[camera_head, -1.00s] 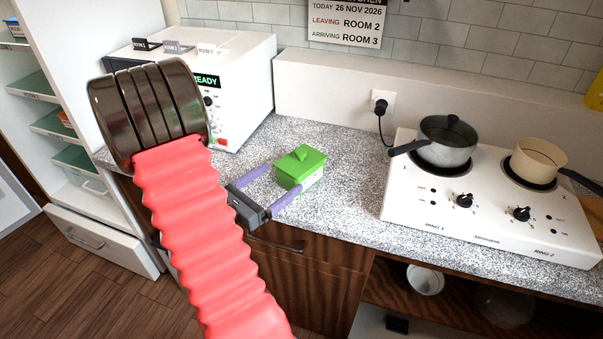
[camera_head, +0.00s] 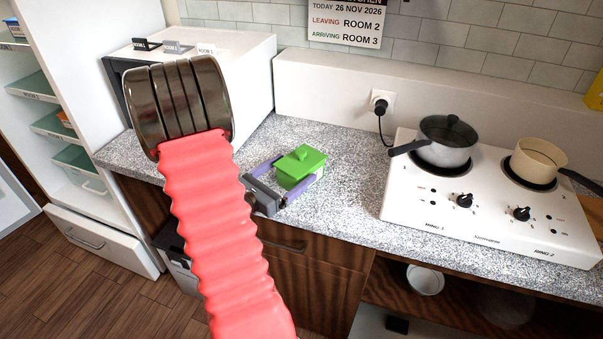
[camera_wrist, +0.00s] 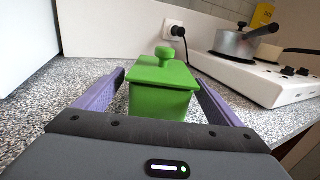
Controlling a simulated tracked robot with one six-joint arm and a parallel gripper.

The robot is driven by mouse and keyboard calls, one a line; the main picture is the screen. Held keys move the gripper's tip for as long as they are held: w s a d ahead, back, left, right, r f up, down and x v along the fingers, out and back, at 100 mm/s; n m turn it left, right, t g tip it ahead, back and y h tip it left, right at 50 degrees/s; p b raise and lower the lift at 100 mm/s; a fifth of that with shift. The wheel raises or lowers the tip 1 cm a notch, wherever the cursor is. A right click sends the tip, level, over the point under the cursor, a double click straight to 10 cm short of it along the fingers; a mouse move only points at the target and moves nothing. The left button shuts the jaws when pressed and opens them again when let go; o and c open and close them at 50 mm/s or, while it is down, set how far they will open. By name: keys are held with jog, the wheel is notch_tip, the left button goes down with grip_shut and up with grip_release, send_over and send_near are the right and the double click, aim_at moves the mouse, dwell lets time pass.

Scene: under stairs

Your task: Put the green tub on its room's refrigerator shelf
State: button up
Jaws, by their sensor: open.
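The green tub (camera_head: 300,165), a small box with a knobbed lid, stands upright on the speckled counter. My gripper (camera_head: 287,179) is open, with its two purple fingers on either side of the tub. In the wrist view the tub (camera_wrist: 162,88) sits between the fingers, and a gap shows on both sides. The open refrigerator (camera_head: 100,120) is at the far left, with several labelled shelves (camera_head: 60,125). The shelf labels are too small to read here.
A white microwave (camera_head: 248,95) stands left of the tub, partly behind my arm. A hob (camera_head: 480,215) with a grey pot (camera_head: 444,145) and a cream pan (camera_head: 538,160) is at the right. A wall sign (camera_head: 345,22) reads leaving Room 2, arriving Room 3. A refrigerator drawer (camera_head: 95,240) is below the shelves.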

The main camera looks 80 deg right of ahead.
aim_at(301, 161)
jog(key=shift+x, duration=2.1)
jog(key=shift+a, duration=0.1)
jog(key=shift+c, duration=0.5)
jog(key=c, duration=1.5)
jog(key=shift+o, duration=0.2)
jog(key=shift+r, duration=0.15)
jog(key=shift+r, duration=4.75)
jog(key=shift+r, duration=0.1)
